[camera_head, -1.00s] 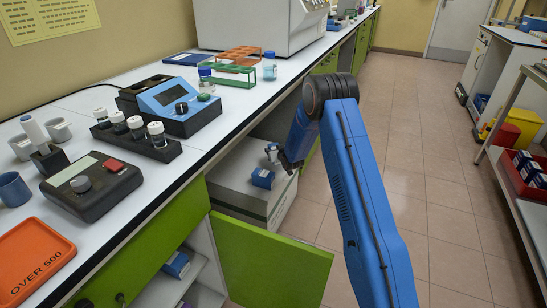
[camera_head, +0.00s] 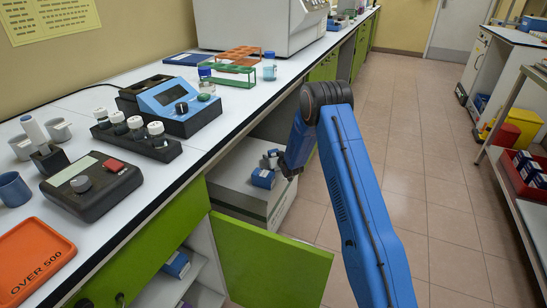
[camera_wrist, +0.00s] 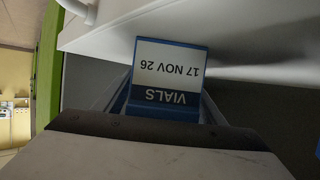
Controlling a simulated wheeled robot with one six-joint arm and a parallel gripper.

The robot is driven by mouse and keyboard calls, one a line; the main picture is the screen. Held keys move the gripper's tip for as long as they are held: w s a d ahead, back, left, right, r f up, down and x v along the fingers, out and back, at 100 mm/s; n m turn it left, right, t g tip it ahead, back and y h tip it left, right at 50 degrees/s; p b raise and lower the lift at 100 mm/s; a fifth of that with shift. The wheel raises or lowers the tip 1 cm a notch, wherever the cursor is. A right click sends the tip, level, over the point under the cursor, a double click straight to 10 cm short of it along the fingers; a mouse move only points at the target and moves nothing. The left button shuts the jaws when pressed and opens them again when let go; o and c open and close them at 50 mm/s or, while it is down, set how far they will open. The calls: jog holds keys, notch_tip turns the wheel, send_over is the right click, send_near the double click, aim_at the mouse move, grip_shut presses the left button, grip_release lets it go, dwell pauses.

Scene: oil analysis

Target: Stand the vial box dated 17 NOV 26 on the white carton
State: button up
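The vial box (camera_wrist: 166,75) labelled "VIALS 17 NOV 26" appears upside down in the wrist view. It sits between the two fingers of my gripper (camera_wrist: 162,100), which appear closed against its sides. Its base end is at or very near a white surface; I cannot tell whether it touches. In the head view my gripper (camera_head: 277,160) is over the top of the white carton (camera_head: 238,189), partly hidden by my wrist.
The white carton stands beneath the bench overhang, behind an open green door (camera_head: 272,262). More boxes are on the shelf (camera_head: 176,265) in the open cabinet. The bench (camera_head: 100,225) holds instruments and capped vials. A red tray (camera_head: 528,176) of boxes is at right. Floor between is clear.

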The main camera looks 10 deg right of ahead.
jog(key=shift+r, duration=0.15)
jog(key=v, duration=1.2)
jog(key=s+d+r+g+h, duration=0.1)
jog(key=s+r, duration=0.3)
jog(key=r, duration=0.4)
jog(key=s+d+r+g, duration=0.1)
jog(key=s+r, duration=0.3)
jog(key=r, duration=0.3)
jog(key=s+d+r+m+g+h, duration=0.1)
jog(key=s+r, duration=0.5)
jog(key=s, duration=0.2)
jog(key=s+d+r+g, duration=0.1)
jog(key=s+r, duration=0.4)
jog(key=s, duration=0.3)
jog(key=s+r+g, duration=0.2)
jog(key=s, duration=1.7)
jog(key=s+r+g, duration=0.2)
jog(key=s, duration=1.8)
jog(key=shift+s+r+m, duration=0.2)
jog(key=shift+r+m, duration=0.1)
jog(key=shift+m, duration=0.1)
